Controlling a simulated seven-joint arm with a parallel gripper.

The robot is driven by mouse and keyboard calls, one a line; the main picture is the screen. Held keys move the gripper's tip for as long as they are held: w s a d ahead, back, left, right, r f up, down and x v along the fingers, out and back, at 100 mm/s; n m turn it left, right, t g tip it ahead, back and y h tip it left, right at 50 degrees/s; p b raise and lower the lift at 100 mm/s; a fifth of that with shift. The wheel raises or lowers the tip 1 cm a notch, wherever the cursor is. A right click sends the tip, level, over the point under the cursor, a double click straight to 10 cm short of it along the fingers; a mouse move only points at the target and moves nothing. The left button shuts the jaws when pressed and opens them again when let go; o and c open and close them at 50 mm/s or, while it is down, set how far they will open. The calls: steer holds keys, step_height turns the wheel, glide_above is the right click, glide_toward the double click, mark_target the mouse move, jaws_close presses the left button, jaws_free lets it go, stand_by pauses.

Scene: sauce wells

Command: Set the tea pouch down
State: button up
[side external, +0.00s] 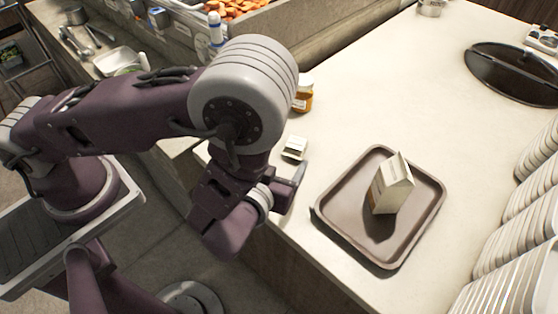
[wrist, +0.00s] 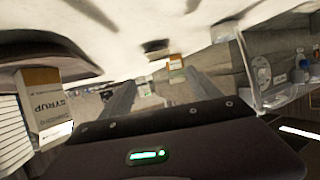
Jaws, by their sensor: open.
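A small pale packet with a dark side (side external: 294,148), possibly the tea pouch, sits on the counter near its front edge. In the wrist view, a small dark shape (wrist: 155,46) on the counter ahead of the fingers looks like the same thing. My gripper (side external: 297,176) is low beside the counter edge, between the packet and the brown tray, apart from both. In the wrist view, its two fingers (wrist: 161,79) are spread with nothing clearly held between them. The wrist picture appears upside down, and the packet's label cannot be read.
A brown tray (side external: 329,186) holds an upright carton (side external: 389,186), marked SYRUP in the wrist view (wrist: 44,95). An orange jar (side external: 303,94) stands behind the packet. Stacked white dishes (side external: 515,240) line the right. Counter behind the tray is clear.

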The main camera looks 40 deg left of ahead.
steer(key=shift+s+r, duration=0.1)
steer(key=shift+s, duration=0.15)
steer(key=d+r+g+h, duration=0.2)
steer(key=r+g+h, duration=0.15)
steer(key=r, duration=0.55)
steer(key=d+r+g+h, duration=0.2)
steer(key=r+h, duration=0.2)
steer(key=r, duration=0.5)
steer(key=s+a+r+m+y, duration=0.1)
steer(key=s+a+r+m, duration=0.1)
steer(key=s+a+r, duration=0.2)
steer(key=s+a+r+m+g+y, duration=0.1)
steer(key=s+a+r+m, duration=0.1)
steer(key=s+a, duration=0.9)
steer(key=shift+s+a+r, duration=0.2)
steer(key=shift+s+r, duration=0.65)
steer(key=shift+s, duration=0.2)
